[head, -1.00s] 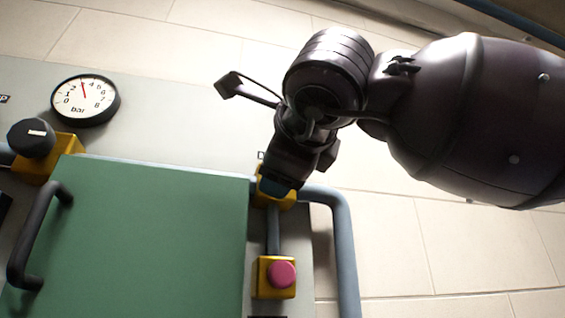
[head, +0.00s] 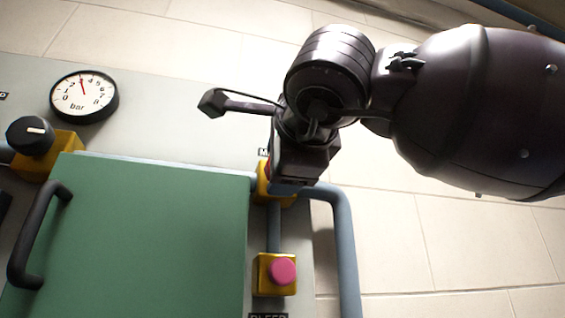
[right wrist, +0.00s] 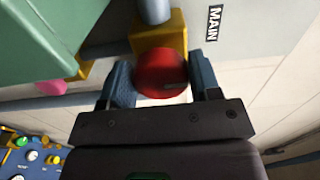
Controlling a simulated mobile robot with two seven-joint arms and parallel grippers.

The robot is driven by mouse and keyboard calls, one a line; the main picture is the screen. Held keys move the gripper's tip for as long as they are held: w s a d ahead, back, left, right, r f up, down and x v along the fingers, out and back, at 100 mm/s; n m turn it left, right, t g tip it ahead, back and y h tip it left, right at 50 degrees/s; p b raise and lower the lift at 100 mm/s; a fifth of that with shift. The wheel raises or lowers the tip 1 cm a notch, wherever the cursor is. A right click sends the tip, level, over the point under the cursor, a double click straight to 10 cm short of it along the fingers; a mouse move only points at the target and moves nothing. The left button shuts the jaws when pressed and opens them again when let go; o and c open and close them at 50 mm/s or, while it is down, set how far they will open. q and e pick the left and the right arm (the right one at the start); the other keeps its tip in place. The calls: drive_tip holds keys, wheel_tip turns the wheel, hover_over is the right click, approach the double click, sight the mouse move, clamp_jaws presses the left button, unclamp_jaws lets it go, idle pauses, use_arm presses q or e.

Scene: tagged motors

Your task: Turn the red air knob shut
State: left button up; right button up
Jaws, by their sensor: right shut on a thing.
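In the head view my right gripper (head: 283,184) reaches down to the yellow block and hides nearly all of the knob. A mark on the knob's face shows in the wrist view. My left gripper is in neither view.
A green cover (head: 150,235) with a dark handle (head: 37,238) lies left of the knob. A pink button (head: 283,271) on a yellow box is below it. A grey pipe (head: 344,240) runs down on the right. A bar gauge (head: 84,97) and a black knob (head: 30,136) are at upper left.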

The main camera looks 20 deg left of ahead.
drive_tip(key=o, duration=0.9)
drive_tip(key=b+v, duration=0.2)
drive_tip(key=v, duration=0.9)
drive_tip(key=shift+w, duration=0.1)
